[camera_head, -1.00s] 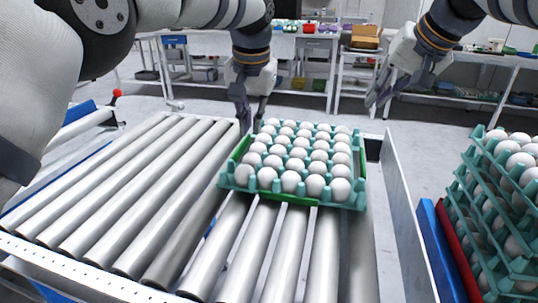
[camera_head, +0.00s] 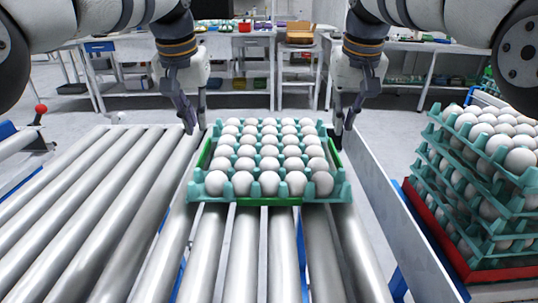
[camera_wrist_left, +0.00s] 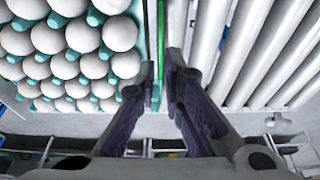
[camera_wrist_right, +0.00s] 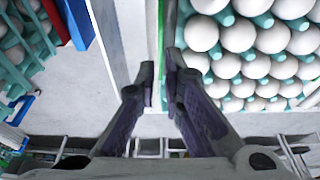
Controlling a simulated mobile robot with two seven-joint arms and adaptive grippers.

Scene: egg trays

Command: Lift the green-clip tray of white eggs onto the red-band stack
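The tray of white eggs (camera_head: 250,201) is teal with green clip strips along its edges and lies flat on the conveyor rollers. My left gripper (camera_head: 194,126) is at its far left corner, fingers pointing down. In the left wrist view a gap between the fingers (camera_wrist_left: 161,72) lines up with a green strip along the tray's edge. My right gripper (camera_head: 343,127) is at the far right corner, its fingers (camera_wrist_right: 162,75) likewise parted near the green strip. Contact cannot be told. The red-band stack (camera_head: 421,212) of teal egg trays stands at the right, its red band low down.
The conveyor's metal side rail (camera_head: 392,210) runs between the egg tray and the stack. Bare rollers (camera_head: 95,205) lie to the left. Work tables (camera_head: 235,38) with bins and a step rack (camera_head: 299,62) stand at the back, beyond open floor.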

